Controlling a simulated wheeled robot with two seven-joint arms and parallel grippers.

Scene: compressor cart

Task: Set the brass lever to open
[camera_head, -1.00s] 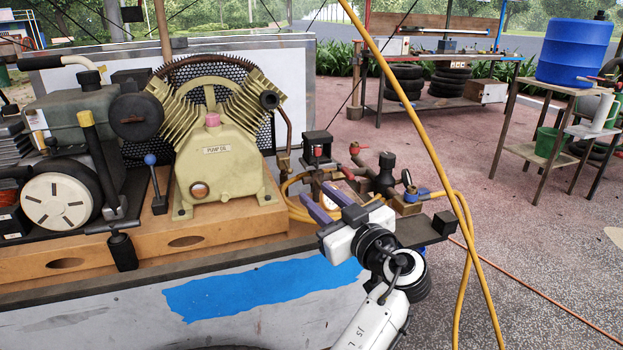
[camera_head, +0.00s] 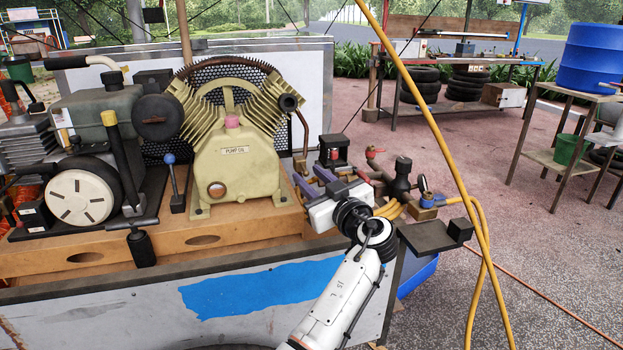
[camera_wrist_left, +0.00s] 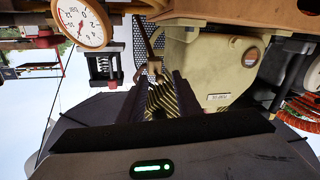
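I cannot single out the brass lever with certainty. A brass valve body with a blue handle (camera_head: 428,200) sits at the right end of the cart's pipework, and a red-handled valve (camera_head: 373,153) stands to its left. My left gripper (camera_head: 308,174) is over the cart just right of the cream pump (camera_head: 236,165), its two purple fingers apart and empty. In the left wrist view the open fingers (camera_wrist_left: 155,88) frame a small metal fitting (camera_wrist_left: 151,72) beyond them; I cannot tell whether they touch it. My right gripper is not in view.
A black pressure switch (camera_head: 334,152) stands just behind my left gripper. A white-faced gauge (camera_wrist_left: 82,23) shows in the left wrist view. A yellow hose (camera_head: 440,145) hangs right of the pipework. A blue-knobbed lever (camera_head: 172,180) is left of the pump. Open paving lies to the right.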

